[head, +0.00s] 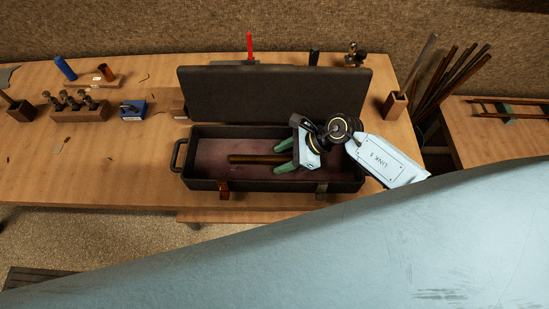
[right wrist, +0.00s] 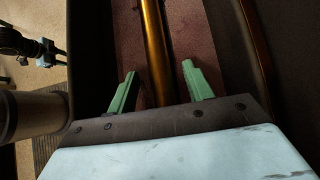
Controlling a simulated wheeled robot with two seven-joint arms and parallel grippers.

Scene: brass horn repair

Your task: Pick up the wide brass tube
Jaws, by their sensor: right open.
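A brass tube (head: 255,159) lies lengthwise on the dark red lining of an open black case (head: 270,186). It also shows in the right wrist view (right wrist: 155,45), running away from the gripper's palm. My right gripper (head: 281,156) is in or just above the case, at the tube's right end. It is open, with one green finger on each side of the tube. In the right wrist view the gripper (right wrist: 160,72) shows gaps between both fingers and the tube. The tube's right end is hidden by the gripper.
The case's raised lid (head: 270,94) stands behind the gripper. On the wooden bench (head: 110,180) are a tool block (head: 78,113), a small blue box (head: 132,110) and a wooden holder (head: 395,106) at the right. The bench's left front is mostly clear.

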